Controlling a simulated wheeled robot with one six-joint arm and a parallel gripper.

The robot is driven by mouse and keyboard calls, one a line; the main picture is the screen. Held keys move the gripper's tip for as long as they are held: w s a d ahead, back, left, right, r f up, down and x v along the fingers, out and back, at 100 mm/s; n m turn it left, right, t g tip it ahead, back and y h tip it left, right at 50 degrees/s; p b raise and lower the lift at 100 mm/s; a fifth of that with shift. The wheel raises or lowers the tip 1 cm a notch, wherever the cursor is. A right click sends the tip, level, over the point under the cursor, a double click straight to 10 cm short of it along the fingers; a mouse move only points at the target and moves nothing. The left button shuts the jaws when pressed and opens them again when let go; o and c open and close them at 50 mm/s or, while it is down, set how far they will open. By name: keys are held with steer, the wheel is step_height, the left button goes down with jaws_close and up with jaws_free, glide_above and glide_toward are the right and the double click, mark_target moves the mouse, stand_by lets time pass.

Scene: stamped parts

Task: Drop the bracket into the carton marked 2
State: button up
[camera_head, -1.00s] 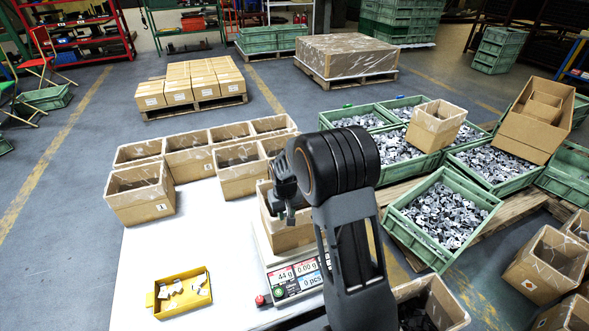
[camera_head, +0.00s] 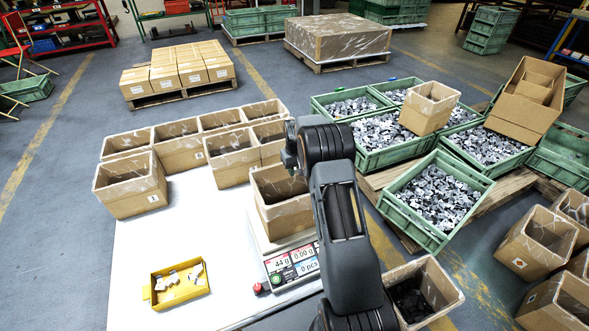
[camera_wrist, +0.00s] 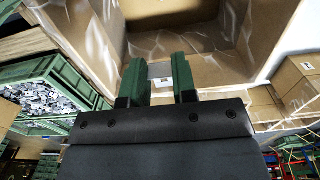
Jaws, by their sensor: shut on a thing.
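My gripper (camera_wrist: 160,70) is shut on the bracket. A small pale patch shows between its two fingers in the wrist view, but I cannot tell how much of it is the bracket. An open carton (camera_wrist: 205,45) fills the view beyond the fingertips; its number does not show. In the head view my arm hides the fingers, and my wrist is beside and above the open carton on the scale (camera_head: 280,205). A carton marked 1 (camera_head: 130,200) stands at the table's left. Another labelled carton (camera_head: 230,165) stands right of it; I cannot read its number.
A yellow tray (camera_head: 182,300) with a few pale parts lies at the front of the white table. The scale display (camera_head: 291,263) reads 44 g. More open cartons stand along the table's back. Green crates (camera_head: 432,235) full of parts stand right of my arm.

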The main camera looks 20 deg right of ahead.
step_height(320, 180, down, 3)
steer(key=shift+f+b, duration=0.2)
steer(key=shift+b, duration=0.75)
steer(key=o, duration=1)
step_height(320, 180, up, 14)
steer(key=p, duration=0.4)
steer(key=shift+f, duration=0.1)
